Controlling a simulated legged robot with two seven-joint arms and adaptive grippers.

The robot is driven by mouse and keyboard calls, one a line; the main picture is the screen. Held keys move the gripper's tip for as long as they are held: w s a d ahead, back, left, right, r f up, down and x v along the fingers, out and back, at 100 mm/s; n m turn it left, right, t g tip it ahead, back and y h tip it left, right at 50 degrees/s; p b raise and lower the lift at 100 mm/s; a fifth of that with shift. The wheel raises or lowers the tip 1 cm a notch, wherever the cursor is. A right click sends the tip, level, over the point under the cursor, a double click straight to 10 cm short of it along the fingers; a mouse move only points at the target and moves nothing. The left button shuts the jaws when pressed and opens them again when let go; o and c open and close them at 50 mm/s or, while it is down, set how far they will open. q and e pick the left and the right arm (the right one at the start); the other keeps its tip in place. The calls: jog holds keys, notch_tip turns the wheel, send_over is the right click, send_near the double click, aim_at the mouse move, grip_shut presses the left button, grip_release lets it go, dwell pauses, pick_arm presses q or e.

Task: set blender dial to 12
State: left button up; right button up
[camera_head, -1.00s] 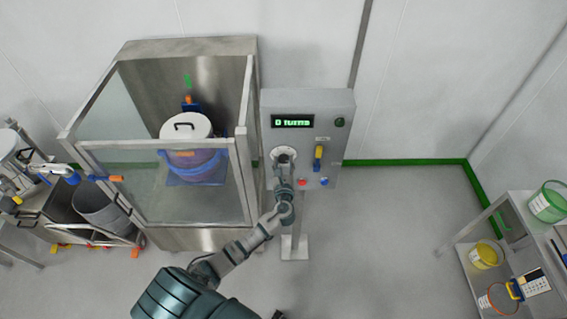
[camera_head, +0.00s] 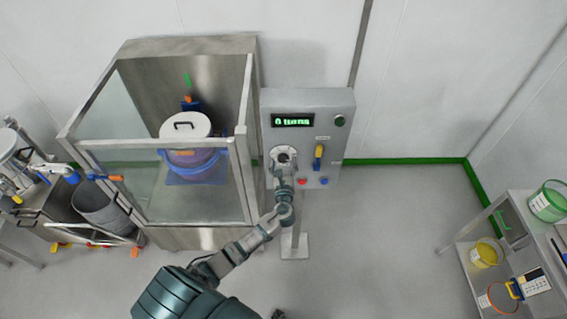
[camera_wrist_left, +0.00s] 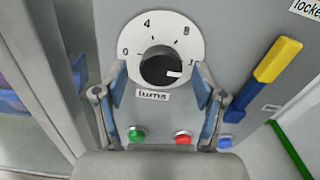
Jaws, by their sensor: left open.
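The blender dial (camera_wrist_left: 160,66) is a dark round knob on a white numbered disc, with a small white pointer mark at its lower right in the left wrist view. It also shows on the grey control panel in the head view (camera_head: 284,157). The display (camera_head: 292,121) shows green text that looks like "0 turns". My left gripper (camera_wrist_left: 165,88) is open, its two fingers on either side of the dial's lower part; whether they touch it I cannot tell. In the head view, the left gripper (camera_head: 283,168) is just below the dial. My right gripper is not in view.
The panel (camera_head: 335,103) carries a yellow and blue switch (camera_head: 318,157), a red button (camera_wrist_left: 183,137), a green button (camera_wrist_left: 136,134) and a blue button (camera_wrist_left: 225,141). A glass-walled cage (camera_head: 243,185) with a lidded vessel (camera_head: 187,128) stands left. A shelf (camera_head: 512,207) stands right.

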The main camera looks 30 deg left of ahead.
pick_arm(q)
jog(key=v, duration=1.1)
jog(key=shift+s, duration=0.2)
jog(key=shift+f, duration=0.1)
jog(key=s+f+n+g+h+b, duration=0.2)
jog(key=s+f+n, duration=0.1)
jog(key=f, duration=1)
jog(key=s+f+n+g+h+b, duration=0.1)
jog(key=s+f+n+g+h, duration=0.2)
jog(key=f, duration=1)
jog(key=s+f+n+g+h+b, duration=0.15)
jog(key=s+f, duration=0.25)
jog(key=f, duration=0.9)
jog(key=s+d+f+n+g+h+b, duration=0.1)
jog(key=s+f+n+g, duration=0.1)
jog(key=s+f+n, duration=0.4)
jog(key=s+d+f+n+g+h+b, duration=0.1)
jog(key=s+f+n, duration=0.5)
jog(key=s, duration=1.1)
jog(key=s+d+f+n+g+h+b, duration=0.1)
jog(key=s+d+f+n+g+b, duration=0.1)
jog(key=s+f+n, duration=0.4)
jog(key=s+f+g+b, duration=0.1)
jog(key=s+f+g, duration=0.1)
jog(key=s+f, duration=0.3)
jog(key=shift+s+d+f+g, duration=0.2)
jog(key=shift+d+f+g, duration=0.2)
jog(key=shift+f, duration=0.25)
